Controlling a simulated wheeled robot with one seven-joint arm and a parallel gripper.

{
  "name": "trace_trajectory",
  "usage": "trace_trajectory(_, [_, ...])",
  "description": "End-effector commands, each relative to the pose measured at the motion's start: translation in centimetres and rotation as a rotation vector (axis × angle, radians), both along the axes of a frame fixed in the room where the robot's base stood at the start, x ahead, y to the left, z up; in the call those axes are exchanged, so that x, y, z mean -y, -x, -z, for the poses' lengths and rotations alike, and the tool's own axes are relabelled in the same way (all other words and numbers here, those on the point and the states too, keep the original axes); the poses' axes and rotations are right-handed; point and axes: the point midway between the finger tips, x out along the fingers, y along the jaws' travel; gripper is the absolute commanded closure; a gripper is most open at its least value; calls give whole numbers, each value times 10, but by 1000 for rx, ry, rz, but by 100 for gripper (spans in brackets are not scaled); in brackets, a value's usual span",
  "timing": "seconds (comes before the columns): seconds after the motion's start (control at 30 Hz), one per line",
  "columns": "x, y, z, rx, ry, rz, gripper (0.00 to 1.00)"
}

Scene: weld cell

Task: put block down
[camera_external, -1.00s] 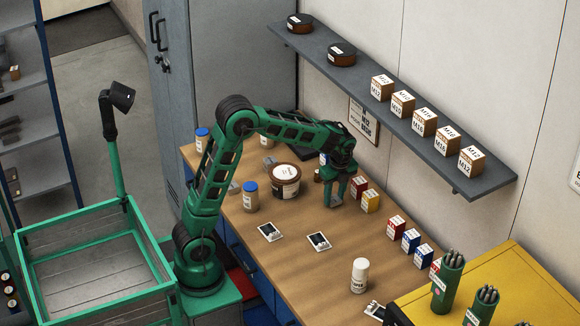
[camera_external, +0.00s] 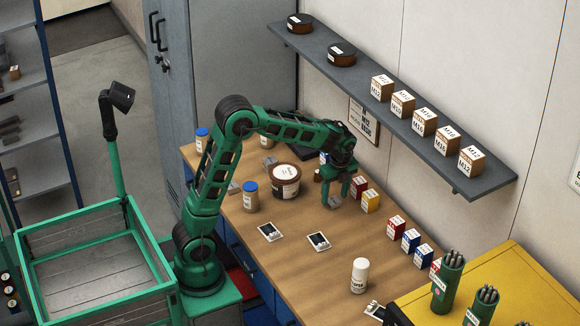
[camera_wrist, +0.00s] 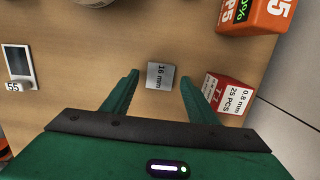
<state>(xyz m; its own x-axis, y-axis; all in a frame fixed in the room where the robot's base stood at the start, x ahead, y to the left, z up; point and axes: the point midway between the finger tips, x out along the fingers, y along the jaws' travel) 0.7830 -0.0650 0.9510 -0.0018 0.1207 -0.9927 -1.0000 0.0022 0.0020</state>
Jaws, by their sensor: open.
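A small grey metal block (camera_wrist: 160,76) marked "16 mm" shows in the wrist view. It appears to rest on the wooden bench (camera_external: 290,240). My gripper (camera_wrist: 158,78) is open, with one green finger on each side of the block and a visible gap at each side. In the external view my gripper (camera_external: 343,203) is low over the bench, left of the red and yellow boxes. The block is hard to make out there among the fingers.
A red box (camera_wrist: 228,97) stands close to the right finger, and an orange box (camera_wrist: 258,15) is beyond it. A white-lidded jar (camera_external: 286,183) and a blue-capped bottle (camera_external: 250,197) stand left of my gripper.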

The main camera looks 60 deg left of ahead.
Motion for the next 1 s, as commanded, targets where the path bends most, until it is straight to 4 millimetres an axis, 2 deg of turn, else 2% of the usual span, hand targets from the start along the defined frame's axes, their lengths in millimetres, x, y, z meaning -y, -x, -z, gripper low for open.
trace_trajectory(0.3, [9, -1, -63, 5, 0, 2, 47])
trace_trajectory(0.5, [12, -1, -93, 4, 0, 0, 47])
trace_trajectory(0.7, [13, 0, -106, 2, 0, 0, 47])
trace_trajectory(0.87, [13, 1, -107, 1, 1, -2, 47])
trace_trajectory(1.0, [21, 16, -108, 9, 10, -43, 47])
